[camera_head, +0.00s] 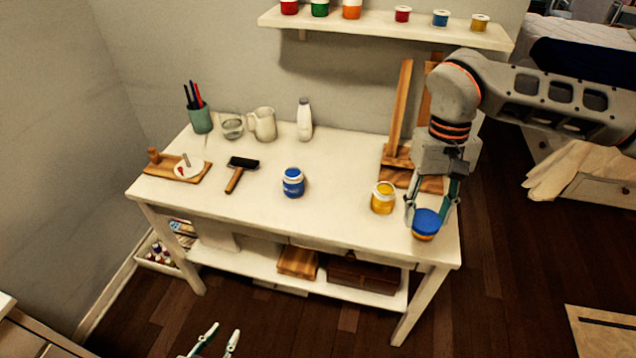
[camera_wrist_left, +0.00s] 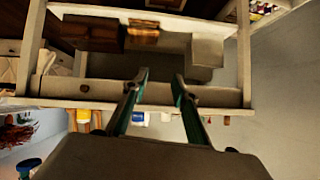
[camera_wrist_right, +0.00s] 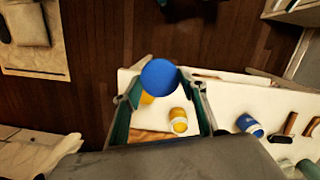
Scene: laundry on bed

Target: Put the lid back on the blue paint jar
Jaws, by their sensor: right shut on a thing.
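My right gripper (camera_head: 428,216) is over the table's right front corner, shut on a round blue lid (camera_head: 427,217). The lid shows as a blue disc between the fingers in the right wrist view (camera_wrist_right: 160,77). An orange-yellow thing (camera_head: 423,237) shows just under the lid, mostly hidden; I cannot tell whether they touch. My left gripper (camera_head: 225,331) is open and empty in front of the table, low in the head view.
A yellow paint jar (camera_head: 383,199) stands just left of my right gripper. An easel (camera_head: 396,125) stands behind it. A brayer (camera_head: 239,172), a wooden board (camera_head: 178,170), a pitcher (camera_head: 263,124) and a white bottle (camera_head: 304,120) occupy the left and back. The table's front middle is clear.

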